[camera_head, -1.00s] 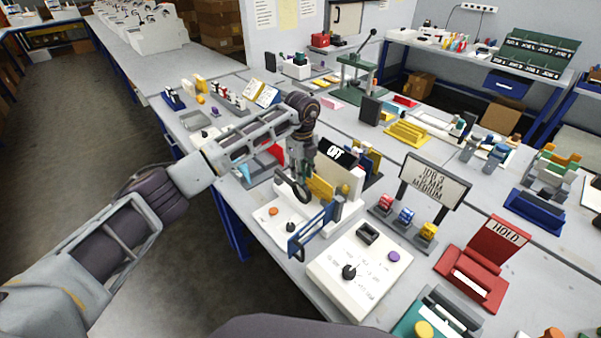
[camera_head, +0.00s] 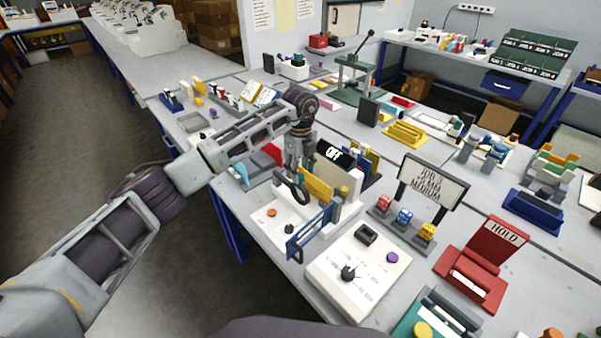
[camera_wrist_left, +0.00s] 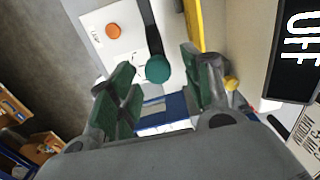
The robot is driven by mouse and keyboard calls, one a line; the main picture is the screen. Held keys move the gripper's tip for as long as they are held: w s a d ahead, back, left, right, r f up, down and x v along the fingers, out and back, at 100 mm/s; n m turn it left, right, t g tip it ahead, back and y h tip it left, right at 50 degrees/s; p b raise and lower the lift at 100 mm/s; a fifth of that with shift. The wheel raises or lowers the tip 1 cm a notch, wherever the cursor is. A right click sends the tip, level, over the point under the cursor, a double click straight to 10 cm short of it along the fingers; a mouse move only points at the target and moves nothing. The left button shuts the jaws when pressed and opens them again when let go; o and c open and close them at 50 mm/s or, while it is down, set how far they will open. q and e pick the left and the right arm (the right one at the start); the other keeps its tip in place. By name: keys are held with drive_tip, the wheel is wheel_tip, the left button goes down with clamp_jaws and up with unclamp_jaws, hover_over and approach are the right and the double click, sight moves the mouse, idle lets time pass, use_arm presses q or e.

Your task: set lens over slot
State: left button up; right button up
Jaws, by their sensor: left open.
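A white device (camera_head: 267,218) stands at the front left of the table, with a dark ring on an arm (camera_head: 292,188), which looks like the lens, above it. A yellow plate (camera_head: 316,188) and a blue frame (camera_head: 312,232) stand beside it. My left gripper (camera_head: 299,168) is over the device, just behind the ring. In the left wrist view my open fingers (camera_wrist_left: 160,88) stand on either side of a green round knob (camera_wrist_left: 158,69) on a dark arm (camera_wrist_left: 150,25); they appear apart from it. I cannot make out the slot.
A dark display reading OFF (camera_head: 334,154) stands close on the right of my gripper. A white box with knobs (camera_head: 352,280) is in front. A JOB 3 sign (camera_head: 435,184) and a red HOLD stand (camera_head: 475,275) are further right. The floor at left is clear.

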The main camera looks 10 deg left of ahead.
use_arm(q)
wheel_tip(320, 180, up, 10)
drive_tip(key=shift+r, duration=0.25)
idle(0.3)
idle(0.4)
